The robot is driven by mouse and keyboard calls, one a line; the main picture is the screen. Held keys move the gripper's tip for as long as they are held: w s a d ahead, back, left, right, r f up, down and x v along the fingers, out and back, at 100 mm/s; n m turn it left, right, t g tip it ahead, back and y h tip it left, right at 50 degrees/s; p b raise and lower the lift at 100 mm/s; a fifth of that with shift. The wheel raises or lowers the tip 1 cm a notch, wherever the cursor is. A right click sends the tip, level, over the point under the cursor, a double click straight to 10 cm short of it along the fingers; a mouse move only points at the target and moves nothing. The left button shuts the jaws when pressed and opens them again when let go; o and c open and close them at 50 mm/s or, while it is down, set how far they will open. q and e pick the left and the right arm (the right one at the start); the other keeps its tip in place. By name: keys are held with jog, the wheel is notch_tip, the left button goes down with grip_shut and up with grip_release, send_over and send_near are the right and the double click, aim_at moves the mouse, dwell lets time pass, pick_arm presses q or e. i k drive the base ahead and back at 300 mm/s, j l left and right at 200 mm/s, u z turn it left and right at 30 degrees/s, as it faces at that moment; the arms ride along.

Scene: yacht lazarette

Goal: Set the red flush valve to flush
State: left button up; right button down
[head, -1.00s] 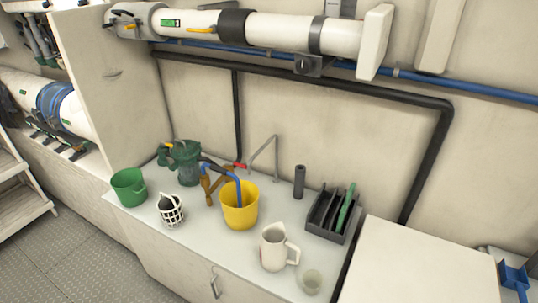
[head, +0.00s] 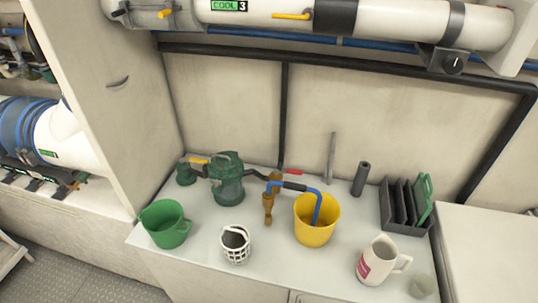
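The red flush valve handle (head: 293,172) is a short red lever at the back of the white counter. It points to the right, roughly level, on dark pipework beside a brass fitting (head: 268,205). A green strainer with a clear body (head: 227,180) stands to its left. A yellow lever (head: 198,161) sits on the green fitting at the far left of this pipework. A blue hose (head: 317,207) runs from the brass fitting into a yellow bucket (head: 316,228). Neither of my grippers is in view.
A green bucket (head: 165,224), a white basket (head: 236,244), a white jug (head: 381,261) and a small cup (head: 422,286) stand along the counter's front. A dark cylinder (head: 361,179) and a grey rack (head: 404,208) stand at the back right. A large white pipe (head: 400,22) crosses above.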

aim_at(275, 170)
jog(key=i+j, duration=0.1)
jog(key=j, duration=0.35)
jog(key=i+j, duration=0.1)
jog(key=j, duration=0.8)
jog(key=i+j, duration=0.15)
jog(key=j, duration=0.3)
